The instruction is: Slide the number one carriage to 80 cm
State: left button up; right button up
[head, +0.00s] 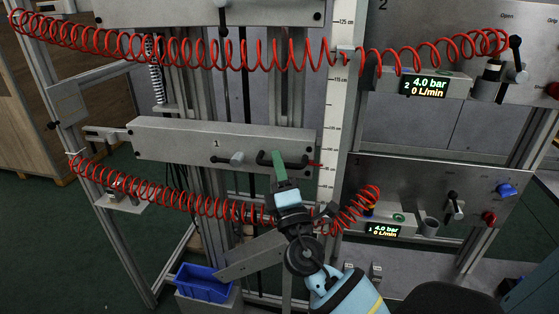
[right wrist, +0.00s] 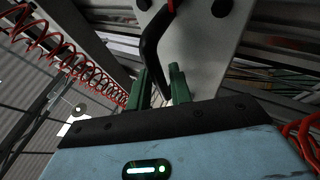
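The number one carriage (head: 180,142) is a grey plate marked 1, on the rails left of centre in the head view. It has a black bar handle (head: 300,163) at its right, which also shows in the right wrist view (right wrist: 150,45). A red pointer (head: 314,164) points from its right edge at the white vertical scale (head: 332,118); the nearby figures are too small to read surely. My right gripper (head: 279,158) is at the handle. Its green fingers (right wrist: 158,85) stand apart, with the handle bar running down between them; contact is unclear. My left gripper is out of view.
A small lever knob (head: 236,158) sits beside the handle. A coiled red hose (head: 185,203) hangs below the carriage, and another (head: 190,50) crosses above it. An upper carriage plate (head: 170,12) is overhead. A blue bin (head: 203,284) stands below. A valve panel (head: 440,180) is at right.

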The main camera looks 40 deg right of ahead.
jog(key=shift+w+d, duration=0.1)
jog(key=shift+w, duration=0.05)
grip_shut()
